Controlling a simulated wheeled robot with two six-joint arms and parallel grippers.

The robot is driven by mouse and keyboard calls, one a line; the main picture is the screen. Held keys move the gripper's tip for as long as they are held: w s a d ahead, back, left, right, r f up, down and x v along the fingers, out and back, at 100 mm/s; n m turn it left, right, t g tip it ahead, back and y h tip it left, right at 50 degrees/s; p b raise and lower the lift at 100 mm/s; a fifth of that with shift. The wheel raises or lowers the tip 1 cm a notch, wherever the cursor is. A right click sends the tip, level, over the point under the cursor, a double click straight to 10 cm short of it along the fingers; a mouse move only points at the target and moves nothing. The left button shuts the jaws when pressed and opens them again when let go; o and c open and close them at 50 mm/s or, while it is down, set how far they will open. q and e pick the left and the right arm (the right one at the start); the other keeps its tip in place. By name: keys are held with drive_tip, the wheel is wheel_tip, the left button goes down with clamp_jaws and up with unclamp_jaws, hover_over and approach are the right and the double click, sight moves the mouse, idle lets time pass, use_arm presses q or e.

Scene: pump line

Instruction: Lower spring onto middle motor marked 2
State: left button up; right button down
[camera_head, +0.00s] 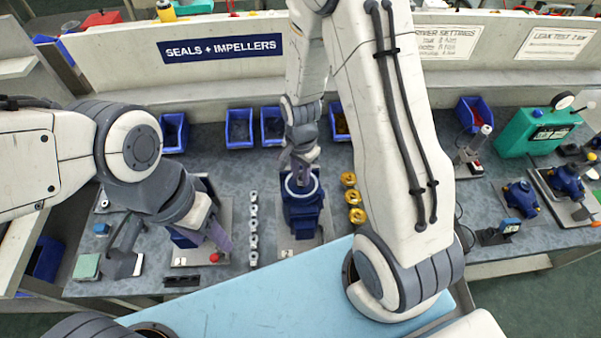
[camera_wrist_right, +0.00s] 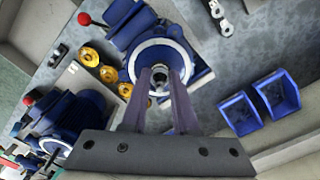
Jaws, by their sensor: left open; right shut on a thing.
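The middle motor (camera_head: 303,222) is a blue block with a pale ring on top, standing on a grey plate. My right gripper (camera_head: 301,178) points down over the ring. In the right wrist view, its fingers (camera_wrist_right: 160,84) are shut on a small dark, round piece (camera_wrist_right: 158,84), likely the spring, seen within the outline of the motor's white ring (camera_wrist_right: 160,47). I cannot tell whether it touches the motor. My left gripper (camera_head: 222,240) is open and empty, above the plate of the left station.
Gold impellers (camera_head: 354,197) stand right of the middle motor; small silver parts (camera_head: 253,225) line its left. Blue bins (camera_head: 239,128) stand behind. Another blue motor (camera_wrist_right: 72,118) shows in the wrist view. A red knob (camera_head: 214,257) sits near my left gripper.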

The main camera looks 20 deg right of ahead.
drive_tip(key=shift+f, duration=0.1)
idle(0.8)
drive_tip(key=shift+c, duration=0.2)
unclamp_jaws()
drive_tip(key=shift+o, duration=0.2)
idle(0.4)
wheel_tip(320, 180, up, 9)
drive_tip(key=p, duration=0.8)
idle(0.5)
